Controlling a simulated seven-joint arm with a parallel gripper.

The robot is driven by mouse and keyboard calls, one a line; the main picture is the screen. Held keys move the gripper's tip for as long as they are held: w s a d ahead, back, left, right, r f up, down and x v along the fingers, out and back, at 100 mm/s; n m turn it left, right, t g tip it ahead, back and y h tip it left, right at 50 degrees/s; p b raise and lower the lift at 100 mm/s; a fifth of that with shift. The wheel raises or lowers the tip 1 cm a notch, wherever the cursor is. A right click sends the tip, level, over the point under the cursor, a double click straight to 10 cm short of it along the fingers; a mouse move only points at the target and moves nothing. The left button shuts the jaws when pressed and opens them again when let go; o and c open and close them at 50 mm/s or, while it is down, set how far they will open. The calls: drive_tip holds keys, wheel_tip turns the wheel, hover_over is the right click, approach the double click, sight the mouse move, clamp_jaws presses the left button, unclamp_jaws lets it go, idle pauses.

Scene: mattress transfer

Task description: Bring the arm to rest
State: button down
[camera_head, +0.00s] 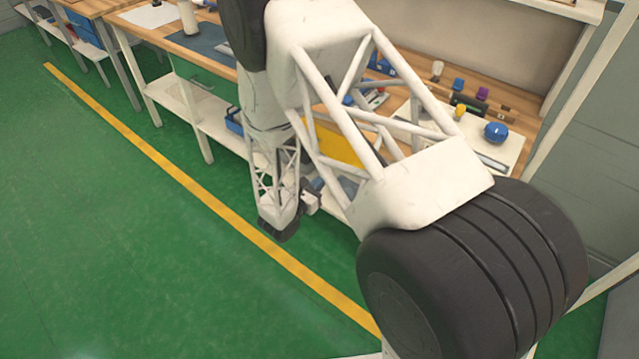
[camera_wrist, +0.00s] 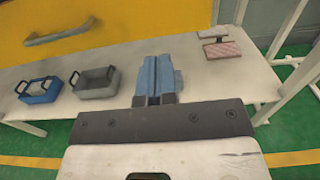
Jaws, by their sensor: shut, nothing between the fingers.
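My gripper (camera_wrist: 158,78) shows in the wrist view with its two blue fingers together and nothing between them. It is over a white shelf (camera_wrist: 210,82), in front of a yellow panel, and its height above the shelf is hard to judge. In the head view my white truss arm folds down in front of the workbench (camera_head: 215,80). Its lower end hangs beside the bench's front, and the fingertips there are too small and covered to make out.
A blue basket (camera_wrist: 40,90) and a grey basket (camera_wrist: 95,82) stand on the shelf left of my gripper. A pinkish block (camera_wrist: 222,50) lies to the right. The yellow panel (camera_wrist: 120,25) has a grey handle. Green floor (camera_head: 110,220) with a yellow line is clear.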

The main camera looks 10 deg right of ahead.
idle(0.4)
drive_tip(key=s+d+r+m+g, duration=0.6)
drive_tip(key=d+r+m, duration=0.1)
drive_tip(key=r, duration=0.4)
drive_tip(key=s+d+r+m+g, duration=0.6)
drive_tip(key=d+r+m, duration=0.1)
drive_tip(key=r, duration=0.4)
drive_tip(key=s+a+r+m+t+y, duration=0.1)
drive_tip(key=s+r+m+y, duration=0.5)
drive_tip(key=s, duration=0.5)
drive_tip(key=s+a+r+m+y, duration=0.2)
drive_tip(key=s+r+m+y, duration=0.4)
drive_tip(key=s+r, duration=0.5)
drive_tip(key=shift+s+m+t+y, duration=0.15)
drive_tip(key=shift+m+t+y, duration=0.25)
drive_tip(key=shift+m, duration=0.2)
drive_tip(key=c, duration=1.8)
unclamp_jaws()
drive_tip(key=shift+c, duration=0.2)
